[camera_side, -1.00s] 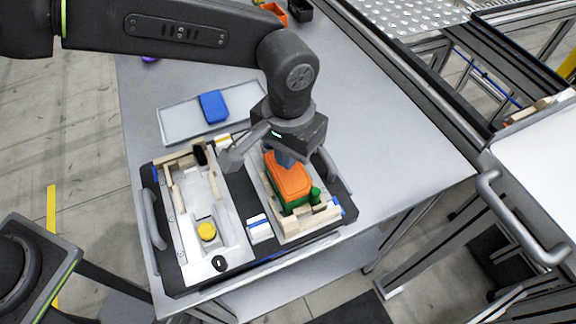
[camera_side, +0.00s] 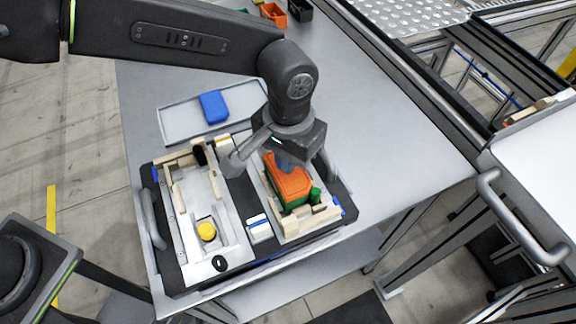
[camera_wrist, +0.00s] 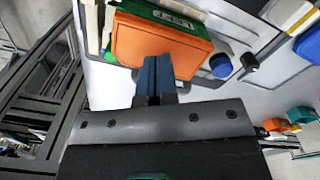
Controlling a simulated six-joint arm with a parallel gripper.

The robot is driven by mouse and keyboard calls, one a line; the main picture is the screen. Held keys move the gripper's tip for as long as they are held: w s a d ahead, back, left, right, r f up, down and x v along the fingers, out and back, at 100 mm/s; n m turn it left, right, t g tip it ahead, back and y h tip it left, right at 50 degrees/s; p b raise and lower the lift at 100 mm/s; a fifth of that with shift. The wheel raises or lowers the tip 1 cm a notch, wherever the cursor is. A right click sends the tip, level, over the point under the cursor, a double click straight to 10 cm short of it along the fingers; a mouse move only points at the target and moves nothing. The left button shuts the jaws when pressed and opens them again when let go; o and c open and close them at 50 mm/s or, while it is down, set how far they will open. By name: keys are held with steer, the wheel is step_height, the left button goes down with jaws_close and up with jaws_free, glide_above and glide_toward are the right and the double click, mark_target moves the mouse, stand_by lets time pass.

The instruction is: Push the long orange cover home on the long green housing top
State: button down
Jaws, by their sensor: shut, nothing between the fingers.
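The long orange cover (camera_side: 290,185) lies on the long green housing (camera_side: 289,211) in the right-hand fixture. Green shows below the cover's near end in the side view. In the wrist view the cover (camera_wrist: 140,40) lies against the green housing (camera_wrist: 165,14), which shows along its far edge. My gripper (camera_side: 286,165) is shut and empty, its blue fingertips over the arm-side end of the cover. In the wrist view the fingertips (camera_wrist: 154,62) overlap the cover's near edge and seem to touch it. Whether the cover is fully seated I cannot tell.
The black pallet (camera_side: 236,200) carries the right fixture and a left fixture with a yellow round part (camera_side: 207,231). A grey tray (camera_side: 178,130) holding a blue block (camera_side: 214,106) lies behind. Grey handles (camera_side: 152,220) stand at the pallet's sides. The table's right side is clear.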

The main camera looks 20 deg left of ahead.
steer(key=shift+f, duration=0.65)
stand_by(0.4)
steer(key=shift+r, duration=3.55)
